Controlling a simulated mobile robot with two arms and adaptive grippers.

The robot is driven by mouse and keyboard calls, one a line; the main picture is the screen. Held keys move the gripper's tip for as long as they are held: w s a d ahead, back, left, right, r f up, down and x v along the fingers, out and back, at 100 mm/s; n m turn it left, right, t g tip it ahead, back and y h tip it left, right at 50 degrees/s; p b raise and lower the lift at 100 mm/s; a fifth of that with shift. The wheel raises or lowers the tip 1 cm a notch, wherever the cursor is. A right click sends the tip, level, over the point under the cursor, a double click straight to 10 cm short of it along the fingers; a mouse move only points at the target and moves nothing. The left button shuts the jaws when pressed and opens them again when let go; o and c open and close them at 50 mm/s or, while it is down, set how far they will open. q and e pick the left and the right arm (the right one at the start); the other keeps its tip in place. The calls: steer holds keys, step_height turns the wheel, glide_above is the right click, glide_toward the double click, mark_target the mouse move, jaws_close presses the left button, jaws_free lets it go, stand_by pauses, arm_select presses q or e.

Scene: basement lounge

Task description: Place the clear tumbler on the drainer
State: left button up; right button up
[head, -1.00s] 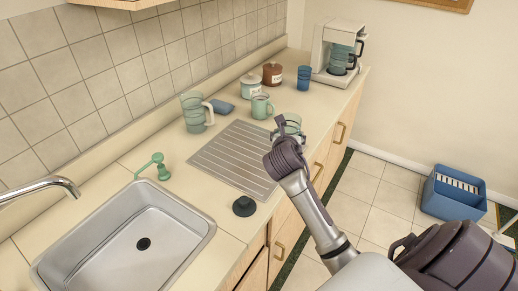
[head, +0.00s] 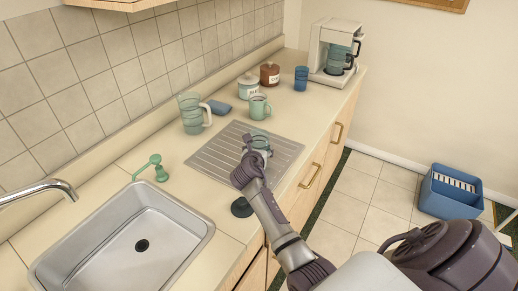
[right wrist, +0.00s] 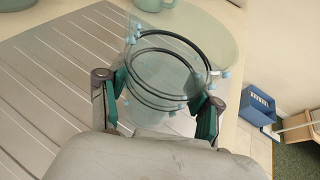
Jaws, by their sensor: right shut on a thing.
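The clear tumbler (head: 260,139), see-through with a green tint and dark rings, is between the fingers of my right gripper (head: 257,153). In the right wrist view the tumbler (right wrist: 163,70) sits between the two green-padded fingers of the shut gripper (right wrist: 162,105). The drainer (head: 214,160) is a ribbed metal panel in the counter beside the sink. In the head view the tumbler appears over the drainer's far right part; I cannot tell if it touches. My left gripper is not in view.
A green mug (head: 258,106) stands just beyond the drainer. The sink (head: 125,240) is at the left. Most of the drainer is bare.

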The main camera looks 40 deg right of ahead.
steer(key=shift+f, duration=0.1)
steer(key=o, duration=1.4)
steer(key=v, duration=1.2)
steer(key=shift+s, duration=0.1)
